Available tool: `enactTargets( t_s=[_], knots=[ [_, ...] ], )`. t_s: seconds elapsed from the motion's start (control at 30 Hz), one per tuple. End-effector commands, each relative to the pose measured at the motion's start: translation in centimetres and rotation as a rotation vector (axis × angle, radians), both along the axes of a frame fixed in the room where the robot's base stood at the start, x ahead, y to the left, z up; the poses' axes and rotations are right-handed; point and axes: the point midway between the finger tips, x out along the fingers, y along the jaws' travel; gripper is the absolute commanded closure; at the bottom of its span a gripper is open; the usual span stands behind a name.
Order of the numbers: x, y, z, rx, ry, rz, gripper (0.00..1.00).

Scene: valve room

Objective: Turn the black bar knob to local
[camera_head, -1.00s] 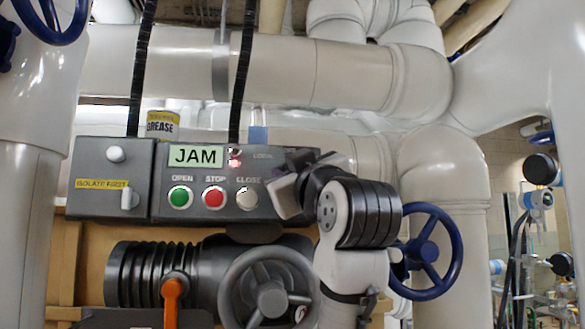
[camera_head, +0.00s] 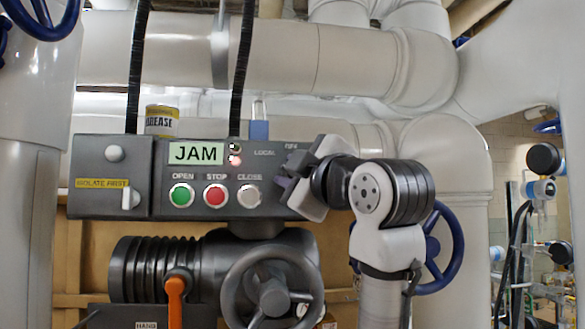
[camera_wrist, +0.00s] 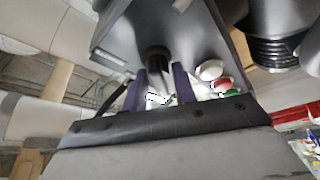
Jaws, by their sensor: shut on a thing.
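The grey control box (camera_head: 240,212) carries a lit JAM display and the labels LOCAL and REM at its right end. My gripper (camera_head: 288,190) is at the box's right front, below those labels. In the head view it hides the black bar knob. In the wrist view the knob (camera_wrist: 157,62) stands out from the box face between the two dark fingers of my gripper (camera_wrist: 158,88), which are shut on it. Which label the knob points to cannot be told.
Green, red and pale buttons (camera_head: 215,195) sit left of my gripper. Below are a grey handwheel (camera_head: 273,297) and an orange lever (camera_head: 175,300). A blue handwheel (camera_head: 452,245) is behind my arm.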

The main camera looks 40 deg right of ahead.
Motion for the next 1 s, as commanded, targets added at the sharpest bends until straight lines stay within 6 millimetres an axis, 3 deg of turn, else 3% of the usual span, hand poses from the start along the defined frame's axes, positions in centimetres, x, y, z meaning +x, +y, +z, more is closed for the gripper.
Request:
enactTargets(
  t_s=[0.4, 0.43, 0.47, 0.77, 1.0],
  knots=[
    [0.0, 0.0, 0.0, -0.005, 0.004, 0.0, 0.96],
    [0.0, 0.0, 0.0, -0.005, 0.004, 0.0, 0.7],
    [0.0, 0.0, 0.0, -0.005, 0.004, 0.0, 0.67],
    [-0.1, 0.0, -0.1, -0.005, 0.003, 0.0, 0.67],
    [-3.2, 0.6, -0.9, -0.008, 0.0, -0.003, 0.67]
  ],
)
